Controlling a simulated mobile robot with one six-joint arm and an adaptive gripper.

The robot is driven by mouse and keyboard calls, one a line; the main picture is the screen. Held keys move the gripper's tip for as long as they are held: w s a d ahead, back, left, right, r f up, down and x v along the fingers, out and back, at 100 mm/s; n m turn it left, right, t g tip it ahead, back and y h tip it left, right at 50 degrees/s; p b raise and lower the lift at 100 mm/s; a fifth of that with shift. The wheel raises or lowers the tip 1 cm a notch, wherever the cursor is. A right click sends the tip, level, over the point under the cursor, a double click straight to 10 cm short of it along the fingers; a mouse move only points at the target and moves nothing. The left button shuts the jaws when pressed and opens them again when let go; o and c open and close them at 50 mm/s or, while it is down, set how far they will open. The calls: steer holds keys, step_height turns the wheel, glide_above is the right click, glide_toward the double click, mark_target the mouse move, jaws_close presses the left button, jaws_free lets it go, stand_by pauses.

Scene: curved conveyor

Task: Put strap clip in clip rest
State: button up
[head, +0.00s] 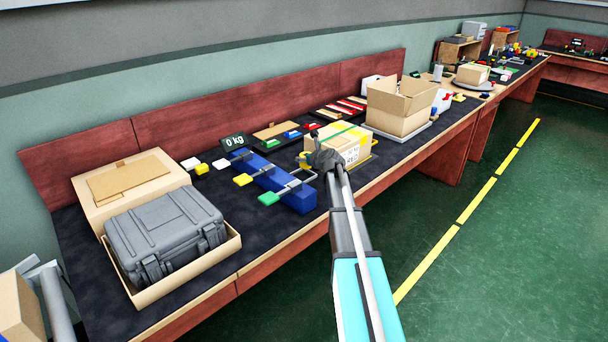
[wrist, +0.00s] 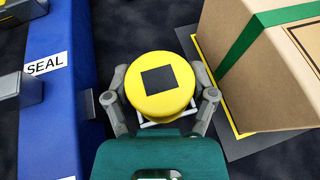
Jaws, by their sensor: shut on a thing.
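My gripper (wrist: 162,100) is shut on a yellow round piece (wrist: 160,103) with a black square on its top, seemingly the strap clip. One finger lies on each side of it. In the head view my gripper (head: 326,160) is in front of the strapped carton, and a bit of yellow (head: 305,159) shows at its left. The carton (wrist: 262,60) with a green strap (wrist: 265,40) is to the right in the wrist view. I cannot make out which thing is the clip rest. A dark green part (wrist: 160,155) covers the bottom of the wrist view.
A blue block (wrist: 60,90) marked SEAL is left of my gripper; in the head view the blue block (head: 296,196) has levers with yellow and green pads. An open carton (head: 395,110) stands further right. A grey case (head: 165,235) lies in a tray at the left.

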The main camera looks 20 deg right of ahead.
mark_target(302, 176)
steer(key=shift+w+a+f+b, duration=0.15)
steer(key=shift+w+f+b, duration=0.65)
steer(key=shift+w+f, duration=0.3)
steer(key=shift+s+f, duration=0.1)
steer(key=shift+w+f+b, duration=0.3)
steer(key=shift+f+b, duration=0.15)
steer(key=shift+w+f+b, duration=0.1)
steer(key=shift+f+b, duration=1.45)
steer(key=o, duration=1.2)
steer(key=shift+f, duration=0.1)
steer(key=shift+r, duration=0.25)
steer(key=p+v, duration=0.4)
steer(key=v, duration=0.6)
steer(key=shift+s+a, duration=0.1)
steer(key=shift+s, duration=0.2)
steer(key=shift+s+r+p, duration=0.25)
steer(key=shift+s+p, duration=0.05)
steer(key=shift+s, duration=0.35)
